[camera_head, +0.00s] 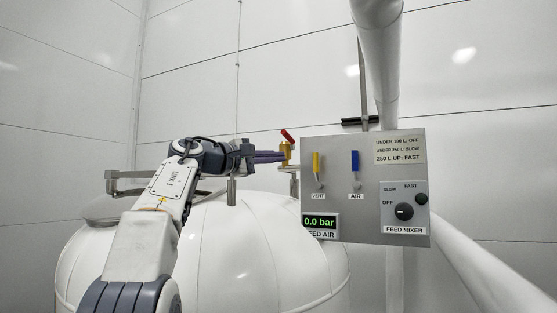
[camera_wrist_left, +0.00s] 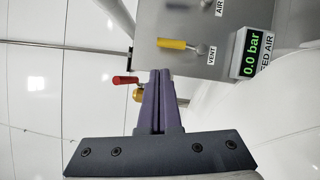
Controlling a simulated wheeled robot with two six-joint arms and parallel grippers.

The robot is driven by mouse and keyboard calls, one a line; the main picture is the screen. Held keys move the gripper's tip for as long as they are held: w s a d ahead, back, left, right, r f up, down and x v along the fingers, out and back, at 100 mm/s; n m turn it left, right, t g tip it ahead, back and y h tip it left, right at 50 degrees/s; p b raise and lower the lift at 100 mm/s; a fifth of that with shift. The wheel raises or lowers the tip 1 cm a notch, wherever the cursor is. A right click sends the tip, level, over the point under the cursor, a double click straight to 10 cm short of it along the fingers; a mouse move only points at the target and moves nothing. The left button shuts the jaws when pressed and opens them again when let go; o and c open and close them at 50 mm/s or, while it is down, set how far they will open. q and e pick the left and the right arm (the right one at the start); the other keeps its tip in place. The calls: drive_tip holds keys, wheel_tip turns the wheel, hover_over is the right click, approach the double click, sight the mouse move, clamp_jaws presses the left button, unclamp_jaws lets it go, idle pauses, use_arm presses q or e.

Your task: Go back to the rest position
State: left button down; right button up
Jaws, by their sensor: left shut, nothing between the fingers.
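My left arm comes in from the left in the head view, and its gripper (camera_head: 283,156) reaches right, in front of the white tank (camera_head: 245,240). The purple fingers are shut together with nothing between them, as the left wrist view (camera_wrist_left: 160,76) also shows. Their tips are close to a brass valve with a red handle (camera_head: 288,136) at the left edge of the grey control panel (camera_head: 320,150). In the wrist view the red handle (camera_wrist_left: 125,80) is left of the fingertips. I cannot tell whether the fingers touch the valve. My right gripper is not in view.
The panel carries a yellow VENT lever (camera_head: 316,165), a blue AIR lever (camera_head: 355,162), a display (camera_head: 320,222) reading 0.0 bar and a FEED MIXER knob (camera_head: 404,211) near OFF. A white pipe (camera_head: 377,60) rises behind it. Open space lies above the arm.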

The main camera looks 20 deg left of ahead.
use_arm(q)
drive_tip(key=w+d+f+n+t+y+b, duration=0.3)
drive_tip(key=d+n, duration=0.8)
drive_tip(key=n, duration=0.9)
drive_tip(key=s+d+f+n+g+y, duration=0.2)
drive_tip(key=d+f+n, duration=0.2)
drive_tip(key=f+n, duration=0.65)
drive_tip(key=s+d+f+n+g+y, duration=0.3)
drive_tip(key=f+n, duration=0.4)
drive_tip(key=f, duration=0.6)
drive_tip(key=s+d+f+n+g+h, duration=0.1)
drive_tip(key=s+d+f+n+g, duration=0.15)
drive_tip(key=s+f, duration=0.55)
drive_tip(key=s+d+f+n+g, duration=0.2)
drive_tip(key=s+f+n+g, duration=0.3)
drive_tip(key=f, duration=0.5)
drive_tip(key=s+f+n+g, duration=0.1)
drive_tip(key=s+f+g, duration=0.1)
drive_tip(key=s+f, duration=0.3)
drive_tip(key=s+a+f+n+g, duration=0.1)
drive_tip(key=s+f, duration=0.3)
drive_tip(key=s, duration=0.8)
drive_tip(key=s+f+n+g+y+b, duration=0.1)
drive_tip(key=s+f+n+g, duration=0.2)
drive_tip(key=s, duration=0.5)
wheel_tip(320, 180, down, 3)
drive_tip(key=shift+s+a+r+g, duration=0.2)
drive_tip(key=shift+s+g, duration=0.1)
drive_tip(key=shift+g, duration=0.25)
